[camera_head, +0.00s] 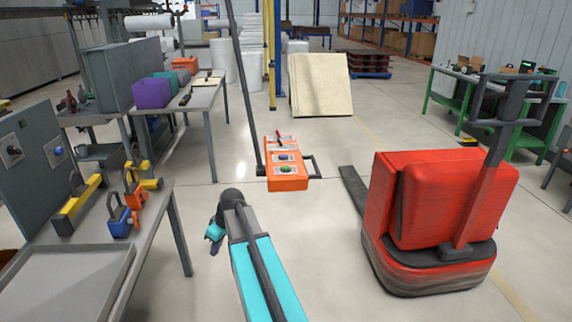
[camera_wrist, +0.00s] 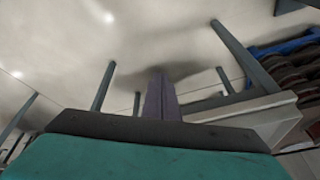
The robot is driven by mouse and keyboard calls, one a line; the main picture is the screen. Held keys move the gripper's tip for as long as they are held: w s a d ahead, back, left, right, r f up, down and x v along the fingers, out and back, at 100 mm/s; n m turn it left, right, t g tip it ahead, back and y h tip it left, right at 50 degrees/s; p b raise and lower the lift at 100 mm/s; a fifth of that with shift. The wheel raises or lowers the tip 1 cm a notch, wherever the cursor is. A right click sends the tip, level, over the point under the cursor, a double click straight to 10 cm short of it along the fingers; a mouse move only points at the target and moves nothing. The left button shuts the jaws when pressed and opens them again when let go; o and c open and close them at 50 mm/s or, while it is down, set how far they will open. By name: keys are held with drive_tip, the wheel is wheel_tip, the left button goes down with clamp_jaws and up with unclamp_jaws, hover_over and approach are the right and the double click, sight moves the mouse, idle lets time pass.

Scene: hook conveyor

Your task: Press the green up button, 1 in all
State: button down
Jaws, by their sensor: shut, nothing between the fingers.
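An orange control box (camera_head: 291,180) hangs from a dark pole in the middle of the head view. Its face carries a green button (camera_head: 285,169) at the near end, a blue button (camera_head: 283,156) behind it and a small switch with red on it (camera_head: 280,141) at the far end. Any arrow marks are too small to read. My gripper (camera_head: 214,249) is left of and nearer than the box, apart from it, and partly hidden by my arm. In the wrist view its dark purple fingers (camera_wrist: 160,97) are shut with nothing between them, and no button shows there.
A grey table with a tray (camera_head: 70,280) and several padlocks stands at the left. A red cart (camera_head: 428,205) stands at the right. A dark handle (camera_head: 313,166) sticks out from the box's right side.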

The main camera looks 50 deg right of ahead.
drive_tip(key=w+d+r+n+t, duration=0.1)
drive_tip(key=w+d+r+t, duration=0.1)
drive_tip(key=d+r, duration=0.7)
wheel_tip(320, 180, up, 26)
drive_tip(key=n+t+h+p, duration=0.1)
drive_tip(key=n+t+h, duration=0.1)
drive_tip(key=n+t, duration=0.25)
hover_over(288, 168)
drive_tip(key=shift+g, duration=0.45)
drive_tip(key=shift+f+b, duration=0.6)
drive_tip(key=shift+f, duration=2.4)
drive_tip(key=shift+f+b, duration=0.95)
drive_tip(key=shift+f, duration=0.4)
